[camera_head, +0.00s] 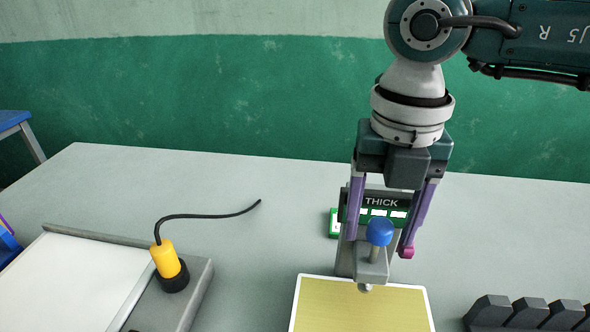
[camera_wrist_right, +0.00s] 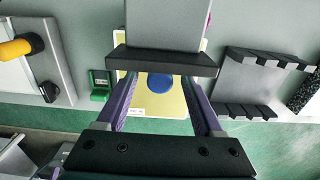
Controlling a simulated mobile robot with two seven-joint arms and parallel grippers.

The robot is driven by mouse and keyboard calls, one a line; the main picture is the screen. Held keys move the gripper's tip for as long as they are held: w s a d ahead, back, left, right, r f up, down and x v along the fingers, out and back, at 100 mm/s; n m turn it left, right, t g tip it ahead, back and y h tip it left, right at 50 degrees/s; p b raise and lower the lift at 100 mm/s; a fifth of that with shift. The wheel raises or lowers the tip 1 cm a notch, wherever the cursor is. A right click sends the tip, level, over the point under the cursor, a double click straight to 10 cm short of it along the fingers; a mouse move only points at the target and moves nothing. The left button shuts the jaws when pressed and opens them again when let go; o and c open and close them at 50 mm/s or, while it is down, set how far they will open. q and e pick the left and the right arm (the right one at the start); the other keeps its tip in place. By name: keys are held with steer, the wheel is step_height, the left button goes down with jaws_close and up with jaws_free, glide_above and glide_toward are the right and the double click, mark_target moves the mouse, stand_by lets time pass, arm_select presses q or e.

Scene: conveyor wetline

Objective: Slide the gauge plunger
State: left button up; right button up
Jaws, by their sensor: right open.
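The thickness gauge shows in the head view as a grey bracket (camera_head: 368,268) with a dark "THICK" display (camera_head: 381,203) and a round blue plunger knob (camera_head: 379,232) on top. My right gripper (camera_head: 379,244) points down over it, its purple fingers open on either side of the knob. In the right wrist view, the blue knob (camera_wrist_right: 161,82) shows between the spread fingers of the right gripper (camera_wrist_right: 160,80). I cannot tell whether a finger touches the gauge. A dark bar across that view hides part of the scene. My left gripper is not identifiable.
A yellow pad with a white rim (camera_head: 362,310) lies before the gauge. A green-edged block (camera_head: 333,224) is just left of it. A yellow plug (camera_head: 165,260) with a black cable stands on a grey tray edge at left. A dark slotted rack (camera_head: 525,313) is at right.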

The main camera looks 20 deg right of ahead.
step_height(320, 180, up, 7)
steer(key=p, duration=0.5)
steer(key=shift+f, duration=0.1)
